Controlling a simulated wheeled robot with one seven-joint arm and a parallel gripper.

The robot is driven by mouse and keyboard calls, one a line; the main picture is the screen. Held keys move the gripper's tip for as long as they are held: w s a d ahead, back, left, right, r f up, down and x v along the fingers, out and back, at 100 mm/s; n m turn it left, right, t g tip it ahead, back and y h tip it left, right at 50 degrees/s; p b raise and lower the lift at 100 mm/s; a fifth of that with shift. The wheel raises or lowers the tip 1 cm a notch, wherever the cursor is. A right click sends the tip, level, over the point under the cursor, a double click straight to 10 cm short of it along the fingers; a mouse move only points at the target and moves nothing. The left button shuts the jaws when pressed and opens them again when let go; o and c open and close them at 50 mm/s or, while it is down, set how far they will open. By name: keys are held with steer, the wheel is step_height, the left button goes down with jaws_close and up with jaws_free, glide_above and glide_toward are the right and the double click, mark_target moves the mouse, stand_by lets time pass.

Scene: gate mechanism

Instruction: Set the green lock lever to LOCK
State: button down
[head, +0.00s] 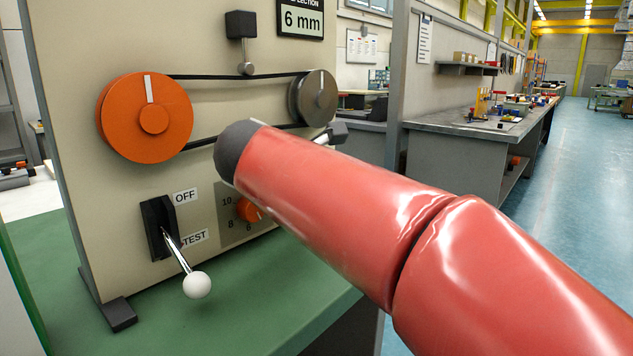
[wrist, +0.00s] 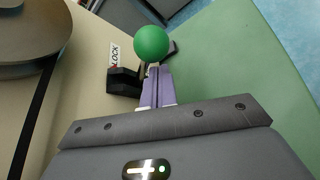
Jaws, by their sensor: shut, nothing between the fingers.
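The green lock lever shows in the wrist view as a round green ball knob (wrist: 151,44), with a black base (wrist: 124,82) on the beige panel. A white LOCK label (wrist: 114,56) is beside the base on the panel. My gripper (wrist: 158,72) has its two purple fingers shut together and empty. The fingertips are close to the lever just below the ball; I cannot tell whether they touch it. The lever's shaft is mostly hidden by the ball and fingers. In the head view my red arm crosses the panel's right side, and neither the green lever nor the fingers can be seen.
The head view shows an orange pulley (head: 147,118), a grey pulley (head: 313,97) and a belt between them. A white-knobbed lever (head: 197,284) points toward TEST, left of an orange dial (head: 248,210). The green bench top (head: 215,320) is clear in front.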

steer(key=v, duration=0.8)
steer(key=shift+f, duration=0.1)
stand_by(0.3)
